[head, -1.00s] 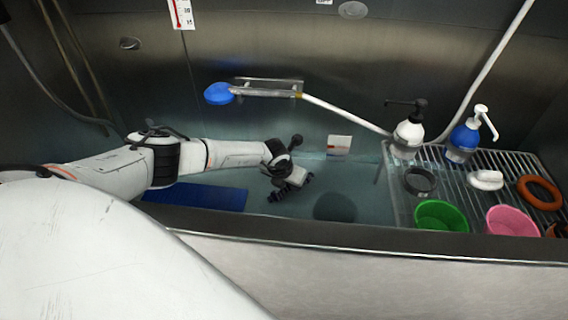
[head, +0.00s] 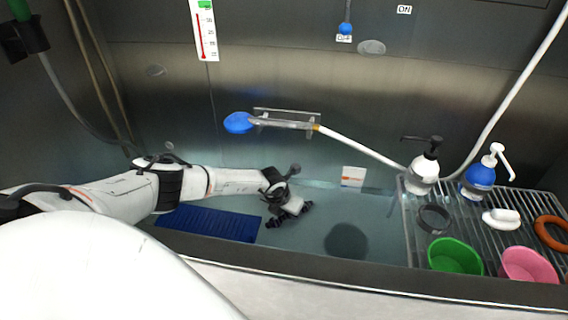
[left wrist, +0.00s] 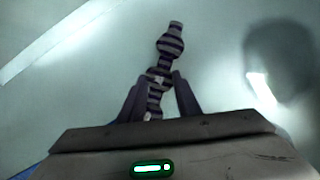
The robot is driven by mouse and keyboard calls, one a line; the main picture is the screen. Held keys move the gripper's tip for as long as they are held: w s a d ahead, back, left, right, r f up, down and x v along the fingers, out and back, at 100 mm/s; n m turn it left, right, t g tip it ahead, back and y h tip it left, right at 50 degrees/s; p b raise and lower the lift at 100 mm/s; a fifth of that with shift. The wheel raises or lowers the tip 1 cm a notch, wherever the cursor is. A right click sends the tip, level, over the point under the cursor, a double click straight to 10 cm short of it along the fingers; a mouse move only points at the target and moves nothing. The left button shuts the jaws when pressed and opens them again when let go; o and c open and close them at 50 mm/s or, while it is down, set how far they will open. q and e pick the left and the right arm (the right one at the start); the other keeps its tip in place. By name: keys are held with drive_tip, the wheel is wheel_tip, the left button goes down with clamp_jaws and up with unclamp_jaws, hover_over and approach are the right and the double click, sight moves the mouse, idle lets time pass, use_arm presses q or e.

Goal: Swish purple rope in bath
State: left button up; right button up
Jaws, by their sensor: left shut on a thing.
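The purple rope (left wrist: 170,45) is banded dark purple and pale, with knobby bulges. In the left wrist view it sticks out beyond my left gripper (left wrist: 160,92), which is shut on it. In the head view my left gripper (head: 290,210) is low over the bath (head: 320,230), with the rope hard to make out there. The bath holds pale blue-green water, and I cannot tell whether the rope touches it. My right gripper is not in view.
A blue mat (head: 210,223) lies at the bath's left. A dark round shape (head: 347,240) shows in the bath right of my gripper. A rack (head: 410,225) at right carries a green bowl (head: 455,257), a pink bowl (head: 528,265) and pump bottles (head: 478,180). A blue shower head (head: 238,122) hangs above.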

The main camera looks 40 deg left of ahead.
use_arm(q)
drive_tip(key=shift+w+d, duration=0.65)
drive_tip(key=shift+d, duration=0.35)
drive_tip(key=shift+w+d, duration=0.6)
drive_tip(key=shift+d, duration=0.35)
drive_tip(key=shift+s+a+p, duration=0.15)
drive_tip(key=shift+s+a, duration=0.45)
drive_tip(key=shift+a, duration=0.4)
drive_tip(key=shift+s+a+p, duration=0.2)
drive_tip(key=shift+s+a, duration=0.45)
drive_tip(key=shift+a, duration=0.35)
drive_tip(key=shift+s+a+p, duration=0.15)
drive_tip(key=shift+s+a, duration=0.45)
drive_tip(key=shift+a, duration=0.4)
drive_tip(key=shift+w+d, duration=0.6)
drive_tip(key=shift+d, duration=0.4)
drive_tip(key=shift+w+d, duration=0.65)
drive_tip(key=shift+d, duration=0.35)
drive_tip(key=shift+w+d, duration=0.6)
drive_tip(key=shift+d, duration=0.4)
wheel_tip(320, 180, up, 4)
drive_tip(key=shift+f+p, duration=0.25)
drive_tip(key=shift+p, duration=0.55)
drive_tip(key=shift+r, duration=0.3)
wheel_tip(320, 180, up, 8)
